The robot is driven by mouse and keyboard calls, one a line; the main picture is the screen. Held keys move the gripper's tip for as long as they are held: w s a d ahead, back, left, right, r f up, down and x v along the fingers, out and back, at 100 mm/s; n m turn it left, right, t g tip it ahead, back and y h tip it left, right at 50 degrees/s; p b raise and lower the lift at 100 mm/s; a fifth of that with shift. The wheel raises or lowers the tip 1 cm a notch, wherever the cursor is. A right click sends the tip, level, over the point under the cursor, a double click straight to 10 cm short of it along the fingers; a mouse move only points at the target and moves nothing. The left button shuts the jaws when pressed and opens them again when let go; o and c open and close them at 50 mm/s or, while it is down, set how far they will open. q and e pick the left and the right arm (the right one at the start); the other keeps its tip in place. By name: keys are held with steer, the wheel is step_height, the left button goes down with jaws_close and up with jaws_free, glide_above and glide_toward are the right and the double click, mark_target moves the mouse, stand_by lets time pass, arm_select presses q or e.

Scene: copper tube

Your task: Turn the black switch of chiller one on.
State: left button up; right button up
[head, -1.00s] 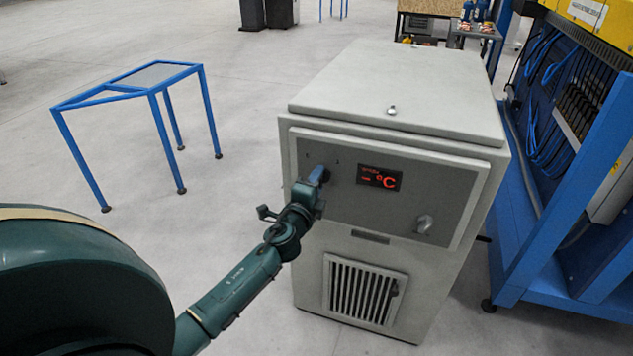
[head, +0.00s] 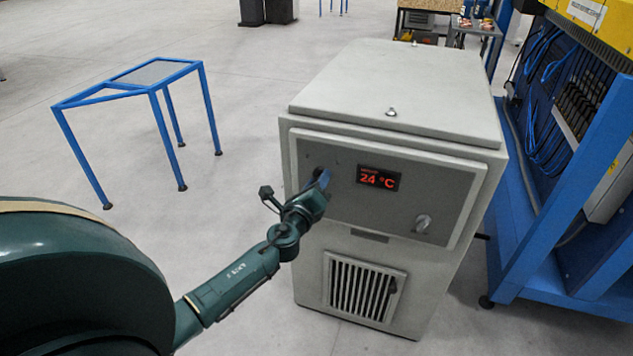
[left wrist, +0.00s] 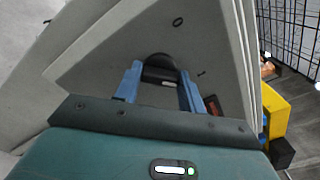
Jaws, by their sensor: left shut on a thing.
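The chiller (head: 400,95) is a pale grey cabinet in the middle of the head view. Its display (head: 379,178) is lit red and reads 24 °C. The black switch (left wrist: 160,74) is a round knob on the panel, seen in the left wrist view between the blue fingers, with marks 0 and 1 beside it. My left gripper (left wrist: 155,88) is shut on the switch, one finger on each side. In the head view my left gripper (head: 323,180) is at the panel's upper left and hides most of the switch. My right gripper is not in view.
A second knob (head: 423,223) sits at the panel's lower right, above and right of a vent grille (head: 362,290). A blue frame rack with cables (head: 560,200) stands close on the right. A blue stand (head: 150,85) is at the left, with open floor between.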

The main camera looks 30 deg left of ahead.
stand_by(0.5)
arm_select(q)
steer(key=o, duration=1)
steer(key=v, duration=1.3)
steer(key=shift+s+d, duration=0.1)
